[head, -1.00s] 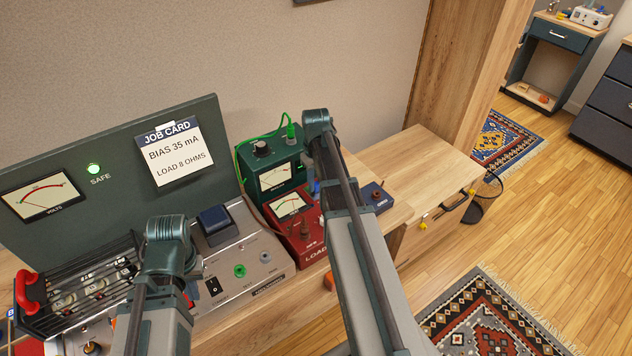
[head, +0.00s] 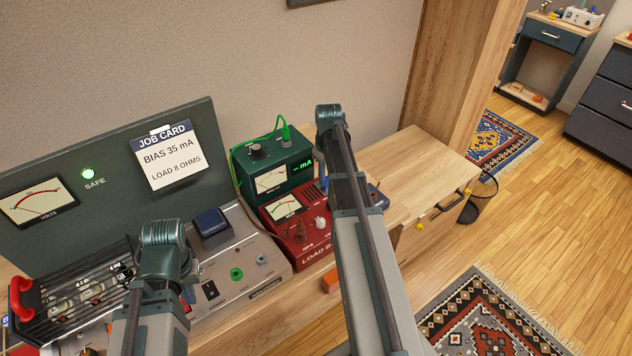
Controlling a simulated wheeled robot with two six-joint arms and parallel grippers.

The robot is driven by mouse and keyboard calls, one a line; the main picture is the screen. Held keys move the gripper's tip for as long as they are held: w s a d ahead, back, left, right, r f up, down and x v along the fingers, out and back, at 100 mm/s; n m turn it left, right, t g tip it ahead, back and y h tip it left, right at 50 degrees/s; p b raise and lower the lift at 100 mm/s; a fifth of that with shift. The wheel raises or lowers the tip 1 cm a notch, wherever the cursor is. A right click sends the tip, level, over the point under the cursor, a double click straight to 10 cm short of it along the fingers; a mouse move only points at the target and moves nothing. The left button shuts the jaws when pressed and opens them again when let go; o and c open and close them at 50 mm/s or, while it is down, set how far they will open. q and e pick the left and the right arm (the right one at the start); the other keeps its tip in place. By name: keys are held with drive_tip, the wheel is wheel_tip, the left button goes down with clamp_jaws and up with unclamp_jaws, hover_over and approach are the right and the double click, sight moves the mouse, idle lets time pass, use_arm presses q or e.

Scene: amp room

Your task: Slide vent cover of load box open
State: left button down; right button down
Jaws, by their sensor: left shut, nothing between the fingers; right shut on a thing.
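The red load box (head: 296,241) sits on the bench right of the amp, with a meter and knobs on its top. Dark vent slots (head: 313,192) show at its back right. The vent cover is mostly hidden behind my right arm. My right gripper (head: 338,185) points down over the right end of the load box. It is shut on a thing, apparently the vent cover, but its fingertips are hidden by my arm. My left gripper (head: 188,278) is shut and empty above the amp chassis, left of the load box.
A green meter box (head: 272,165) with a green lead stands behind the load box. The amp chassis (head: 262,245) with switch and sockets lies to the left, tubes (head: 85,290) further left. A wooden cabinet (head: 425,180) stands right. An orange block (head: 330,280) is near the bench edge.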

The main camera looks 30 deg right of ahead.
sight(327, 177)
use_arm(q)
drive_tip(key=shift+a, duration=0.1)
use_arm(e)
drive_tip(key=shift+w+d, duration=0.1)
drive_tip(key=shift+d, duration=0.1)
drive_tip(key=c, duration=0.7)
unclamp_jaws()
drive_tip(key=shift+d, duration=0.1)
use_arm(q)
drive_tip(key=shift+r, duration=0.1)
use_arm(e)
drive_tip(key=shift+r, duration=0.1)
use_arm(q)
drive_tip(key=shift+r+p, duration=0.5)
drive_tip(key=shift+p, duration=0.15)
use_arm(e)
drive_tip(key=shift+r, duration=0.55)
use_arm(q)
wheel_tip(327, 177, up, 13)
drive_tip(key=p, duration=1.2)
drive_tip(key=shift+f+p, duration=0.2)
drive_tip(key=shift+p, duration=0.1)
use_arm(e)
wheel_tip(327, 177, up, 12)
drive_tip(key=shift+r, duration=0.25)
